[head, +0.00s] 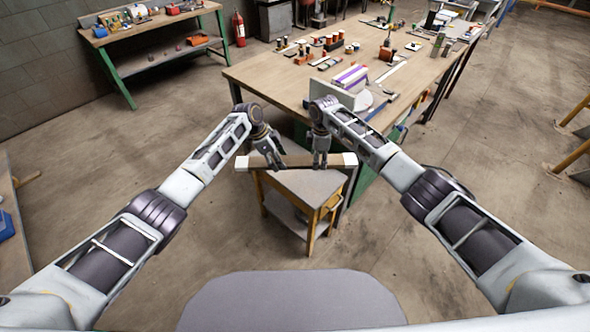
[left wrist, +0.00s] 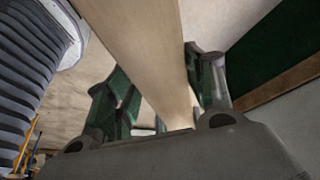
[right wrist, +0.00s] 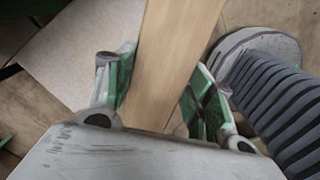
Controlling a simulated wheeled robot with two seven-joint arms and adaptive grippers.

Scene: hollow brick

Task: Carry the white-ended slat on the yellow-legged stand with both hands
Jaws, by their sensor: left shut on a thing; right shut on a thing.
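The slat (head: 300,161) is a wooden bar with white ends, seen level in the head view above the small stand. The stand (head: 312,184) has a grey top and yellow legs. My left gripper (head: 277,165) is shut on the slat left of its middle, and my right gripper (head: 320,165) is shut on it right of its middle. In the left wrist view the slat (left wrist: 140,50) passes between the fingers. In the right wrist view the slat (right wrist: 170,60) also runs between the fingers. I cannot tell whether the slat touches the stand top.
A large wooden workbench (head: 280,88) with bottles, tools and boxes stands just behind the stand. A green-legged bench (head: 150,40) and a red fire extinguisher (head: 239,29) are at the back left.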

